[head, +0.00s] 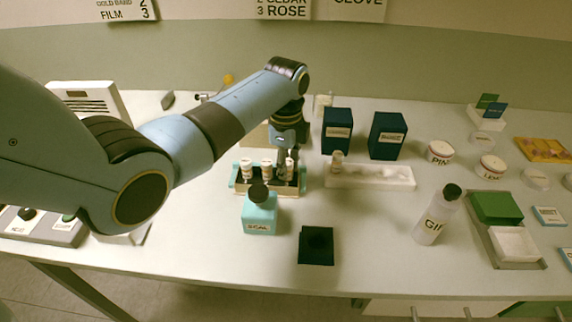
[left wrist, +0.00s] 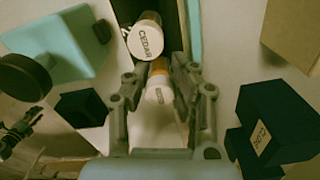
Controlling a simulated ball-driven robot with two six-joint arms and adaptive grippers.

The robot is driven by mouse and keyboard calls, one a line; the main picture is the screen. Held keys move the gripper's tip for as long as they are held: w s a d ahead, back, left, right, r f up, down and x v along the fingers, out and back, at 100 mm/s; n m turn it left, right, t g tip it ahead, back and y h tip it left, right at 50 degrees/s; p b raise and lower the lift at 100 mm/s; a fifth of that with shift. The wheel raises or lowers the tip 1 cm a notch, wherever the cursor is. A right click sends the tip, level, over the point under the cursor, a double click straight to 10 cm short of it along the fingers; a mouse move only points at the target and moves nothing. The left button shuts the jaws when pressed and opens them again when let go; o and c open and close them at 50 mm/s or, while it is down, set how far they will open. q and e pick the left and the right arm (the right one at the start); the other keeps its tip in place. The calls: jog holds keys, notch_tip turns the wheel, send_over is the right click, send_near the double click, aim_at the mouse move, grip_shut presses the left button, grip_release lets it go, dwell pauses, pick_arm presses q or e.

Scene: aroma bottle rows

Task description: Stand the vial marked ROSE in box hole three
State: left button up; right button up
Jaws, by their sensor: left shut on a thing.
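My left gripper (head: 287,172) is over the right end of a small vial box (head: 240,188) with teal ends. It is shut on a white-capped vial (left wrist: 160,95), whose cap lettering is too small to read. The held vial is upright or nearly so at the box's right end; I cannot tell how deep it sits. Two other white-capped vials stand in the box to its left. The nearer one (left wrist: 145,40) reads CEDAR in the left wrist view. A dark jointed part (left wrist: 22,122) at that view's left edge looks like my right gripper; its jaws are unclear.
A teal bottle (head: 260,214) stands in front of the box, with a dark square pad (head: 316,246) to its right. A white rack (head: 385,178) with one vial (head: 337,160) stands right of the box. Dark blue boxes (head: 337,130) stand behind the rack.

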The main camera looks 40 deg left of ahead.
pick_arm(q)
jog(key=shift+f, duration=0.15)
jog(key=shift+f, duration=0.1)
jog(key=o, duration=0.9)
notch_tip(320, 180, up, 12)
jog(key=shift+r, duration=0.15)
dwell(0.4)
